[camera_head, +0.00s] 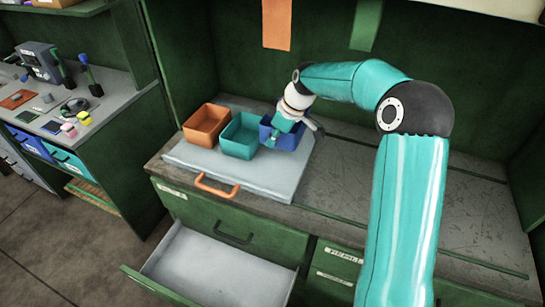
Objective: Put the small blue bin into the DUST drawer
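The small blue bin (291,142) stands at the right end of a row of three bins on a grey tray (225,173) on the workbench. My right gripper (280,133) is at the blue bin, reaching over its rim from above. The gripper and wrist cover part of the bin, and I cannot tell whether the fingers are closed on its wall. A drawer (222,262) below the bench is pulled open and its visible inside is empty. I cannot read a DUST label on it. My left gripper is out of view.
A teal bin (239,146) and an orange bin (205,124) stand left of the blue bin. The tray has an orange handle (216,188) at its front. The bench top (400,198) to the right is bare. A side bench (70,110) with tools is at left.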

